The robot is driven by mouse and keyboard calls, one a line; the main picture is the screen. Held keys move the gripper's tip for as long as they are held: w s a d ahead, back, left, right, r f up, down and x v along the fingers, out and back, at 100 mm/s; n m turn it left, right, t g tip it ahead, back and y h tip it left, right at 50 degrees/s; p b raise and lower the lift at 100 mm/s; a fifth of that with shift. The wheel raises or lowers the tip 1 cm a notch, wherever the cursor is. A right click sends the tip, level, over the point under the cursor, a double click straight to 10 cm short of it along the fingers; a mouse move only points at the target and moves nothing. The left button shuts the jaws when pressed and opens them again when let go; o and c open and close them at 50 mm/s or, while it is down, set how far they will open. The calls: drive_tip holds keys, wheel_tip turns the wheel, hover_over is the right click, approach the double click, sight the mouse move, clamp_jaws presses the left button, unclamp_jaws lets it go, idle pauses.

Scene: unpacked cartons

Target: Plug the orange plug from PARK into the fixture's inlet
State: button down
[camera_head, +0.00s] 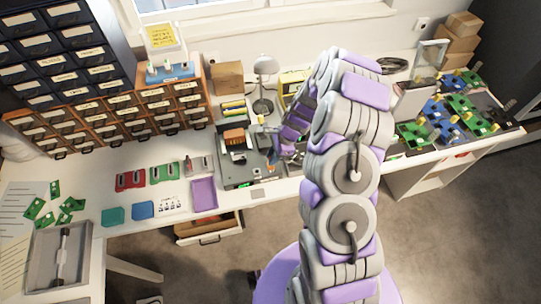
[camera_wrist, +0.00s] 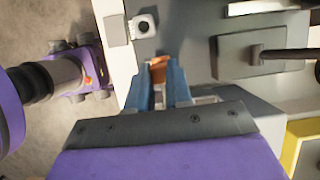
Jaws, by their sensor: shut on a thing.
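In the wrist view my gripper (camera_wrist: 158,80) has two blue fingers shut on the orange plug (camera_wrist: 158,64), whose end shows between the tips. The plug is over or near a grey surface; I cannot tell whether it touches. A pale square piece with a dark round centre (camera_wrist: 143,26) lies just beyond the tips, apart from the plug; I cannot tell if it is the inlet. In the head view the dark grey fixture (camera_head: 240,172) sits on the bench, left of my arm. I cannot make out the PARK label.
A dark bracket with a bar (camera_wrist: 262,53) stands right of the fingers. A yellow thing (camera_wrist: 303,145) is at lower right. On the bench are a desk lamp (camera_head: 265,68), a purple tray (camera_head: 204,193), drawer units (camera_head: 145,118) and circuit boards (camera_head: 440,115). A drawer (camera_head: 208,229) stands open below.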

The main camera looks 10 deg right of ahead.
drive_tip(key=shift+a, duration=0.35)
drive_tip(key=shift+d+f, duration=0.3)
drive_tip(key=shift+d, duration=0.2)
drive_tip(key=shift+a+f, duration=0.15)
drive_tip(key=shift+a, duration=0.05)
drive_tip(key=shift+p, duration=0.5)
idle(0.4)
drive_tip(key=shift+f, duration=0.25)
idle(0.6)
drive_tip(key=c, duration=0.9)
unclamp_jaws()
drive_tip(key=shift+c, duration=0.2)
